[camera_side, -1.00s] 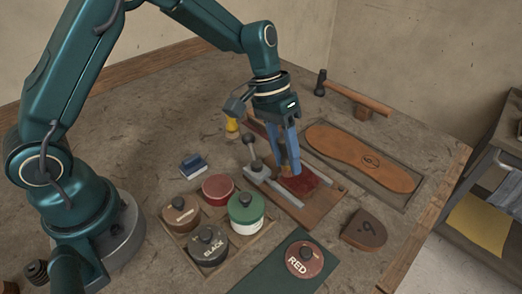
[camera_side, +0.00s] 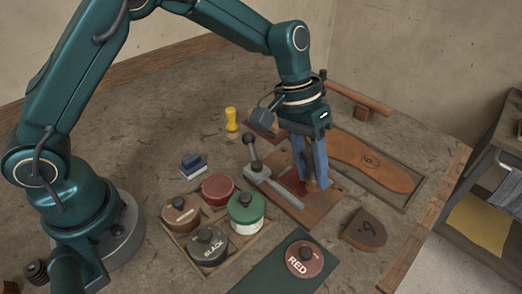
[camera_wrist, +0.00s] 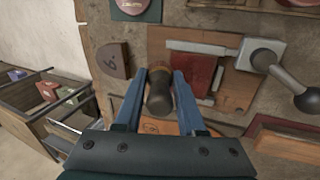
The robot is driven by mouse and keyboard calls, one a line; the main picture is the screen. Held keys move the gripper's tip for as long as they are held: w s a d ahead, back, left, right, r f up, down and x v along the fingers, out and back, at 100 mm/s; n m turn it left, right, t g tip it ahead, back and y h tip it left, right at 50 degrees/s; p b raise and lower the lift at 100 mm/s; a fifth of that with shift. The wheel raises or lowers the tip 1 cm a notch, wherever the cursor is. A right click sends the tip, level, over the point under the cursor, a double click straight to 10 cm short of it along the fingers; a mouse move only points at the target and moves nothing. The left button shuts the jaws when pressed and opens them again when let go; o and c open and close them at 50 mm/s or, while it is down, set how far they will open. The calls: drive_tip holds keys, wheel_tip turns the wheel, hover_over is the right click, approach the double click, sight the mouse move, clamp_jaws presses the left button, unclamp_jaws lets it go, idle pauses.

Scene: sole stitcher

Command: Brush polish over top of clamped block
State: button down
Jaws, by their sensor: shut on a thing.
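My gripper (camera_side: 314,180) is shut on a brush (camera_wrist: 159,98) with a dark round body and a brown end, held between its blue fingers. The clamped block (camera_wrist: 193,76) has a dark red top and sits in the wooden clamp fixture (camera_wrist: 230,100). In the side view the block (camera_side: 291,182) is partly hidden behind my fingers. The brush tip is at the block's right side in the side view, low over the fixture board. I cannot tell whether it touches anything. The clamp's lever (camera_side: 250,152) stands beside the block.
The RED lid (camera_side: 304,260) lies on a green mat. A sole (camera_side: 372,163), hammer (camera_side: 360,100), "6" block (camera_side: 364,230) and yellow-handled tool (camera_side: 231,120) lie around.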

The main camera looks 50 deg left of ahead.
drive_tip(key=shift+r, duration=3.4)
drive_tip(key=shift+f+y, duration=0.1)
drive_tip(key=shift+y, duration=0.2)
